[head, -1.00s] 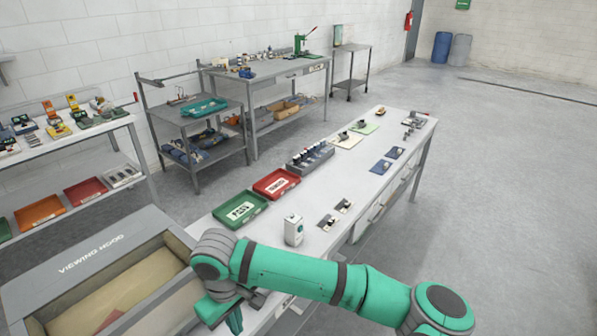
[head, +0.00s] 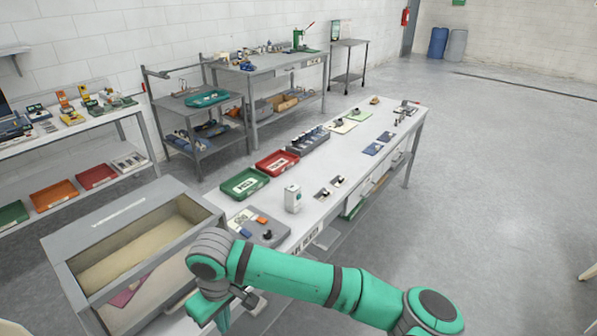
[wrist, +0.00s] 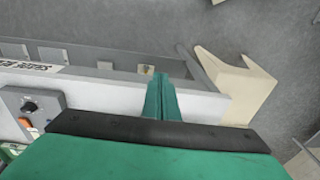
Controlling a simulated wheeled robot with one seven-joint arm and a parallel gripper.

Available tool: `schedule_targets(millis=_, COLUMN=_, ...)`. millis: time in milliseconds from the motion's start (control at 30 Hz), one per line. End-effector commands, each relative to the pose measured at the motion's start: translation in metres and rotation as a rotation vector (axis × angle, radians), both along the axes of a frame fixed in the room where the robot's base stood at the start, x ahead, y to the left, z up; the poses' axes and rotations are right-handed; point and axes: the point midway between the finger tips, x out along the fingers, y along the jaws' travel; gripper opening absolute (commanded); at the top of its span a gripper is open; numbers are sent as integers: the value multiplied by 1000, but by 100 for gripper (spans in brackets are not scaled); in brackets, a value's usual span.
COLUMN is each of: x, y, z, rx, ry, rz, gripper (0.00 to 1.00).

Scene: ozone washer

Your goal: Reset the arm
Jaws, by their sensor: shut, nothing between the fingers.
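My green arm reaches in from the lower right of the head view. My gripper (head: 222,318) hangs at its end, pointing down at the bottom edge of that view, in front of the viewing hood box and beside the bench. In the wrist view my gripper (wrist: 162,92) shows its two green fingers together with nothing between them. The fingers overlap the bench's front edge in that picture, with the floor beyond. I cannot tell the exact height of the fingertips.
The long white bench (head: 345,165) bears a green tray (head: 245,183), a red tray (head: 277,162), a white bottle (head: 293,199) and a grey control panel (head: 262,232). The open viewing hood box (head: 200,208) stands at left. A beige object (wrist: 240,85) stands beside the bench. Floor on the right is clear.

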Motion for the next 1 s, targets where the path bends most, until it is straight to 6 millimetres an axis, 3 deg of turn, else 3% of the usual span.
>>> schedule_targets(millis=467, x=-16, y=107, z=14, rx=376, ry=-32, rz=38, gripper=0)
schedule_targets(millis=700, x=-22, y=177, z=50, rx=715, ry=-74, rz=5, gripper=0)
schedule_targets(millis=833, x=-22, y=203, z=72, rx=886, ry=-102, rz=-36, gripper=0)
schedule_targets(millis=1000, x=-17, y=221, z=99, rx=1087, ry=-145, rz=-116, gripper=0)
